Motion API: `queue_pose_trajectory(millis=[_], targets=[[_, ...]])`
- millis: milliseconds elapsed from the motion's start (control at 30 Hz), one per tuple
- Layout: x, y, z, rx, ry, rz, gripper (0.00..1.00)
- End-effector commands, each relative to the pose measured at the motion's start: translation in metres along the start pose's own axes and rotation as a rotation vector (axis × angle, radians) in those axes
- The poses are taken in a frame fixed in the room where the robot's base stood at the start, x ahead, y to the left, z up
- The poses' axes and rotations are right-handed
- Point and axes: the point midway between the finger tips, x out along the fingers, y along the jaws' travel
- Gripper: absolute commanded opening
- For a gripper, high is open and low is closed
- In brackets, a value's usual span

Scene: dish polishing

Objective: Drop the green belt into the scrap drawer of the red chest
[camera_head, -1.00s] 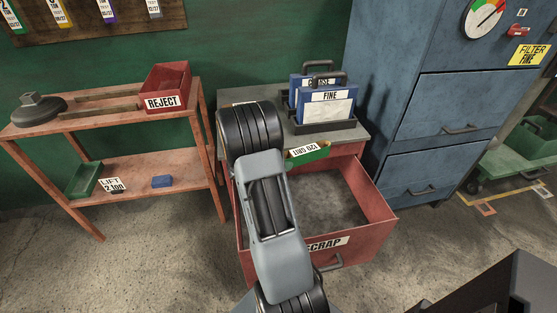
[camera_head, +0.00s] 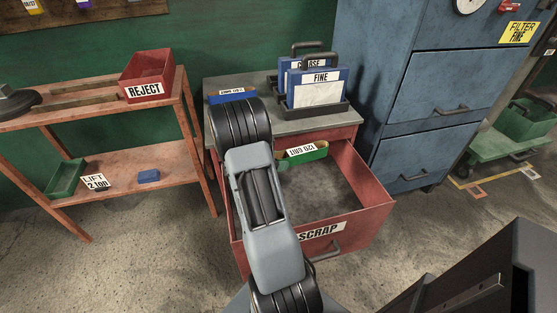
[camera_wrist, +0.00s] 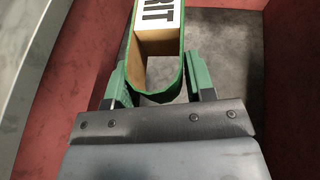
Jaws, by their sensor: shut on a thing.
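The green belt (camera_head: 303,152) is a flat loop with a white "120 GRIT" label and a tan inner side. It also shows in the wrist view (camera_wrist: 182,60). My gripper (camera_wrist: 160,84) is shut on the belt, a green-sided finger on each side. In the head view my arm hides the gripper. The scrap drawer (camera_head: 372,196) of the red chest (camera_head: 347,134) is pulled open, with a "SCRAP" label on its front. The belt is at the drawer's back part, between its red side walls. The gap to the grey drawer floor is unclear.
Blue belt cases (camera_head: 322,88) stand in a dark holder on the chest's grey top, beside a blue belt (camera_head: 232,96). A blue cabinet (camera_head: 440,85) is close on the right. A rack with a red reject bin (camera_head: 150,72) is at left. The visible drawer floor is empty.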

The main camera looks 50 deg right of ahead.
Motion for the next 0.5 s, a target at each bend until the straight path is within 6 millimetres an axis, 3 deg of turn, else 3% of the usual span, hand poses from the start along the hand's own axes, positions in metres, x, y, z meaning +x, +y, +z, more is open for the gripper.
queue_pose_trajectory(millis=[167, 200, 500], targets=[[-0.0003, 0.0002, 0.0010, 0.001, -0.001, 0.001, 0.22], [-0.0003, 0.0002, 0.0011, 0.001, -0.001, 0.001, 0.53], [-0.0004, 0.0001, 0.0009, 0.000, 0.000, 0.001, 0.79]])
